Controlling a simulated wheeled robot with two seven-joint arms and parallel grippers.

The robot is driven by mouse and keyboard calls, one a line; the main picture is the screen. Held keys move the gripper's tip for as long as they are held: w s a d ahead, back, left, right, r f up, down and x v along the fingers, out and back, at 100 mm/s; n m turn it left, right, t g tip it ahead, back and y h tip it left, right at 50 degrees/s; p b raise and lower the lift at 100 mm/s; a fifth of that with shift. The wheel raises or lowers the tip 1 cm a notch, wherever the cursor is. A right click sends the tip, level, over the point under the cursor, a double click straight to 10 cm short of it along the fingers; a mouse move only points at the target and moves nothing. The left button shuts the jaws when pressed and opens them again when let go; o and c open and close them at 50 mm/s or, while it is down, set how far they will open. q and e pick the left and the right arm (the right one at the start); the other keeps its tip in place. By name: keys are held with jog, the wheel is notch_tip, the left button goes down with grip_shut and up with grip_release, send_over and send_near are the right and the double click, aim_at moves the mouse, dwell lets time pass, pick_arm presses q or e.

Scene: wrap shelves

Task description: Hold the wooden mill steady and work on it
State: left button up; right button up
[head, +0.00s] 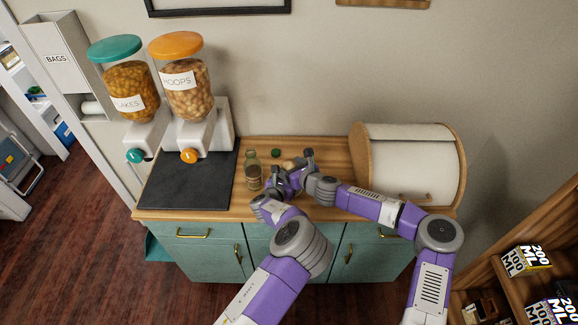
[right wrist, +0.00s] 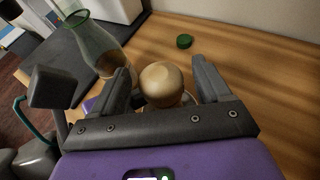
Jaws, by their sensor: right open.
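The wooden mill (head: 289,165) stands on the wooden counter; its pale round top (right wrist: 162,84) shows in the right wrist view. My right gripper (right wrist: 163,88) is open, with one finger on each side of that top; I cannot tell whether they touch it. In the head view the right gripper (head: 302,167) is at the mill from the right. My left gripper (head: 282,182) is low at the mill's near side, and its fingers are mostly hidden. The mill's lower body is hidden by the grippers.
An open glass bottle (head: 253,172) stands close left of the mill. A green lid (head: 275,153) lies behind. A dark mat (head: 188,187) and two dispensers (head: 128,88) (head: 183,88) are at the left. A bread bin (head: 410,160) stands at the right.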

jog(key=shift+w+a+f, duration=0.15)
jog(key=shift+w+a, duration=0.1)
jog(key=shift+w, duration=0.1)
jog(key=c, duration=1)
jog(key=shift+f+n+y, duration=0.1)
jog(key=shift+n+y, duration=0.3)
jog(key=shift+n+g+y, duration=0.7)
jog(key=shift+n+g, duration=0.2)
jog(key=n+g+y, duration=0.2)
jog(key=n, duration=0.1)
jog(key=shift+g, duration=0.4)
jog(key=shift+w+n+g+y, duration=0.15)
jog(key=shift+n+g+y, duration=0.75)
jog(key=shift+n+g, duration=1)
jog(key=shift+g, duration=0.2)
